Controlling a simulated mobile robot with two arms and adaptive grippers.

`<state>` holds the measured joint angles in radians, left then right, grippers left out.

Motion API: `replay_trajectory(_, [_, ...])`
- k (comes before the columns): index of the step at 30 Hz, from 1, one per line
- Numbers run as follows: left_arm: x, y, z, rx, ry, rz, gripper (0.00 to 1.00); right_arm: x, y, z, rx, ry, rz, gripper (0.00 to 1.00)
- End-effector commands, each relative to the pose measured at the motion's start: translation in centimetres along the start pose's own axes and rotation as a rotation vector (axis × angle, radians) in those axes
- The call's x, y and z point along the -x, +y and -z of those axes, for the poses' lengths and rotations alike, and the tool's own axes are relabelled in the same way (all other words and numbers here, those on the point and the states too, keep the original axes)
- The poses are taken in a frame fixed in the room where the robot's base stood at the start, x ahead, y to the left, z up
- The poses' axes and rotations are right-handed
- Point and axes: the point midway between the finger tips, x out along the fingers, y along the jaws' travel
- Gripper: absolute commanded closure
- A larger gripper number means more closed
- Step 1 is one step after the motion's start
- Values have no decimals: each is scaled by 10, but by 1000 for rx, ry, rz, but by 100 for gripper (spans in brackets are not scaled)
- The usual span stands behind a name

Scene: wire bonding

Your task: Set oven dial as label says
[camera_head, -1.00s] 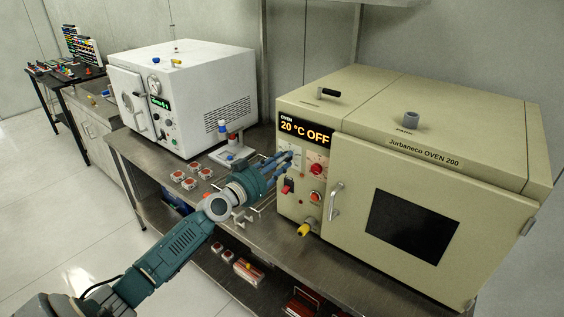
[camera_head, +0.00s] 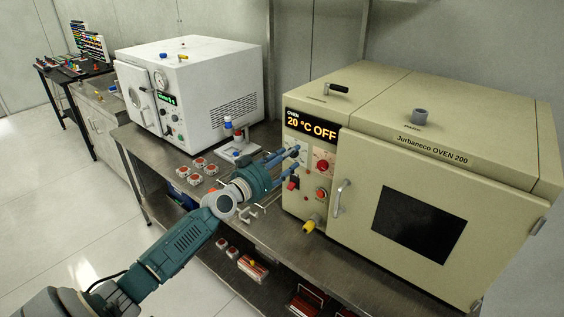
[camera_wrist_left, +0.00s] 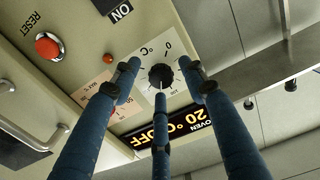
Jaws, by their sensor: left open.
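The cream oven (camera_head: 420,160) stands at right on the metal bench, and its display (camera_head: 311,125) reads "20 °C OFF". My left gripper (camera_head: 287,157) is open at the upper left of its control panel. In the left wrist view, the three fingers (camera_wrist_left: 160,80) are spread around a black dial (camera_wrist_left: 160,76) marked °C, with 0 on its scale. I cannot tell whether they touch it. A red dial (camera_head: 321,166) sits to its right in the head view. A pinkish label (camera_wrist_left: 92,88) is partly hidden by a finger; its text is too small to read.
Below are a red switch (camera_head: 292,183), a red reset button (camera_head: 321,194) and a yellow-tipped knob (camera_head: 309,226). The oven door handle (camera_head: 340,198) sticks out at right. A white oven (camera_head: 190,95) and small red-topped boxes (camera_head: 198,163) are at left.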

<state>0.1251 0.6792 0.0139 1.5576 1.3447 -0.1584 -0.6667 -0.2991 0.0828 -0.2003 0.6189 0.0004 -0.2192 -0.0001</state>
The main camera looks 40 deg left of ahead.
Motion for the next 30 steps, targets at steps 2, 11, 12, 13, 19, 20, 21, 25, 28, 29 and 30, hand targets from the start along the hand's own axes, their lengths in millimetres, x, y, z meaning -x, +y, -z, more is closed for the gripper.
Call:
replay_trajectory(2, [6, 0, -1, -1, -2, 0, 57, 0, -1, 0, 0, 0, 1, 100])
replay_trajectory(11, [61, 0, -3, -4, -7, -1, 57, 0, -2, 0, -1, 0, 2, 100])
replay_trajectory(12, [68, 0, -3, -5, -7, -1, 57, 0, -2, 0, -1, 0, 2, 100])
replay_trajectory(13, [74, 0, -3, -4, -7, -3, 57, 0, -2, 0, -1, 0, 2, 100])
replay_trajectory(19, [103, 0, -3, -3, -6, -1, 57, 0, -2, 0, -1, 0, 3, 100])
replay_trajectory(20, [106, 0, -3, -2, -6, -1, 57, 0, -2, 0, -1, 0, 3, 100])
replay_trajectory(21, [110, 0, -3, -2, -6, -1, 57, 0, -2, 0, -1, 0, 3, 100])
replay_trajectory(25, [117, 0, -2, 0, -4, -1, 57, 0, -2, 0, -1, 0, 3, 100])
replay_trajectory(28, [119, 0, -1, 1, -3, -1, 57, 0, -3, 0, -1, 0, 3, 100])
replay_trajectory(29, [119, 0, -1, 1, -2, -1, 57, 0, -3, 0, -1, 0, 3, 100])
replay_trajectory(30, [119, 0, -1, 1, -2, 0, 57, 0, -3, 0, -1, 0, 3, 100])
